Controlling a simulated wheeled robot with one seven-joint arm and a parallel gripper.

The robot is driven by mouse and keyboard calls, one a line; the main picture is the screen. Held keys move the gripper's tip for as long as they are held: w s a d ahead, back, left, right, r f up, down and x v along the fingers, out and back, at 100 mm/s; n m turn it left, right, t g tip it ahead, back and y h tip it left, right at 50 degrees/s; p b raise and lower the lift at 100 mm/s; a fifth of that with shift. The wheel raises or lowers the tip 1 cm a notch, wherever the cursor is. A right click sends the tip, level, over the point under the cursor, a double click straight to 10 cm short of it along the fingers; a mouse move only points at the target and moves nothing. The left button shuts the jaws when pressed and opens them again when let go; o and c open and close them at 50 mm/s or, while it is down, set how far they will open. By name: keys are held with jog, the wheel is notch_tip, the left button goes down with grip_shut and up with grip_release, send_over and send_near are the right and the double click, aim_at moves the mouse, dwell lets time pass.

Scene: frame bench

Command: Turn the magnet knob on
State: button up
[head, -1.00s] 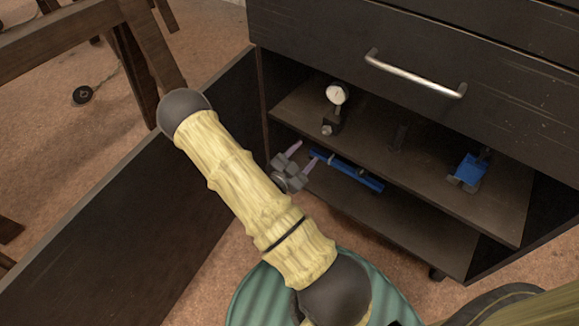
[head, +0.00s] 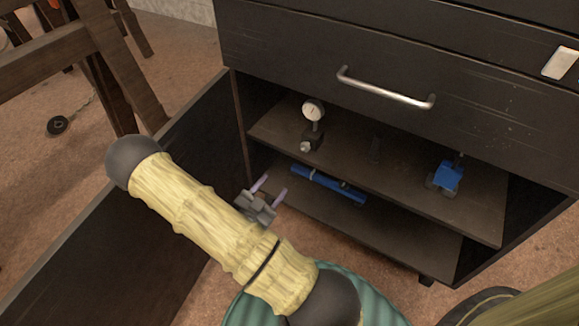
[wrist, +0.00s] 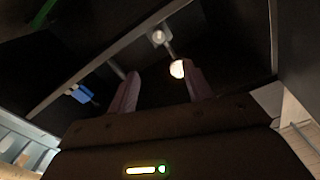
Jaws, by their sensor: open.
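A dial gauge with a round white face (head: 313,110) stands on a dark magnet base (head: 313,136) on the upper shelf of the open cabinet. A small pale knob (head: 306,147) shows at the base's front. In the wrist view the round knob (wrist: 158,37) and the lit dial face (wrist: 178,68) lie beyond the fingers. My gripper (head: 275,183) is open and empty, in front of the cabinet opening, below and left of the base. Its two pinkish fingers (wrist: 161,76) are apart and do not visibly touch anything. The knob's setting is too small to read.
A blue clamp-like tool (head: 447,177) sits at the upper shelf's right. A long blue tool (head: 327,185) lies on the lower shelf (head: 390,225). The open door (head: 130,225) stands left of my arm. A drawer with a metal handle (head: 385,90) is above.

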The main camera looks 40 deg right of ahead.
aim_at(304, 149)
jog(key=n+b, duration=0.1)
jog(key=n, duration=0.1)
jog(key=n+b, duration=0.2)
jog(key=n, duration=0.1)
jog(key=n+b, duration=0.1)
jog(key=n, duration=0.1)
jog(key=shift+d+b, duration=0.25)
jog(key=shift+b, duration=0.1)
jog(key=shift+w+f, duration=0.1)
jog(key=b+x, duration=0.6)
jog(key=x, duration=1)
jog(key=shift+d+f, duration=0.1)
jog(key=shift+d, duration=0.05)
jog(key=shift+w+d, duration=0.2)
jog(key=shift+d, duration=0.35)
jog(key=c, duration=1)
